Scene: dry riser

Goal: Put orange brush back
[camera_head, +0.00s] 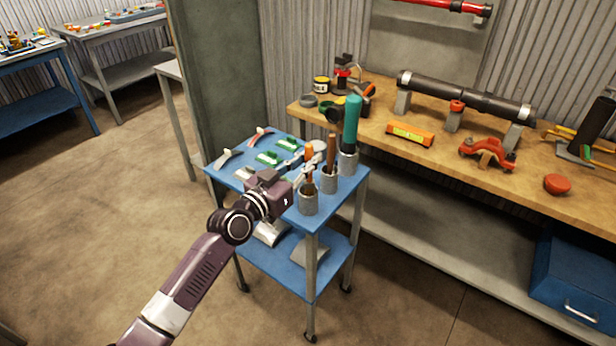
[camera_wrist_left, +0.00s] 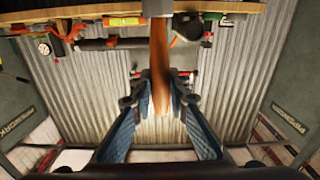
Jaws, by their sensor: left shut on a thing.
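The orange brush shows its orange handle tip (camera_head: 309,152) between the fingers of my left gripper (camera_head: 308,165), above the blue cart. In the left wrist view the orange-brown handle (camera_wrist_left: 160,75) stands between the two blue fingers, and my left gripper (camera_wrist_left: 160,115) is shut on it. A grey cylindrical part (camera_wrist_left: 158,8) sits at the far end of the handle; I cannot tell whether it is a holder. Grey cups stand along the cart's edge: a front cup (camera_head: 308,204) and a middle cup (camera_head: 329,182) with brown-handled tools, and a rear cup (camera_head: 348,163) with a green-handled tool. My right gripper is not in view.
The blue cart top (camera_head: 345,190) also carries several green brushes (camera_head: 268,158) and grey-handled tools. A wooden workbench (camera_head: 450,165) stands close behind it, with a pipe (camera_head: 465,98), an orange level (camera_head: 410,134) and a red tool (camera_head: 487,153). Open floor lies left.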

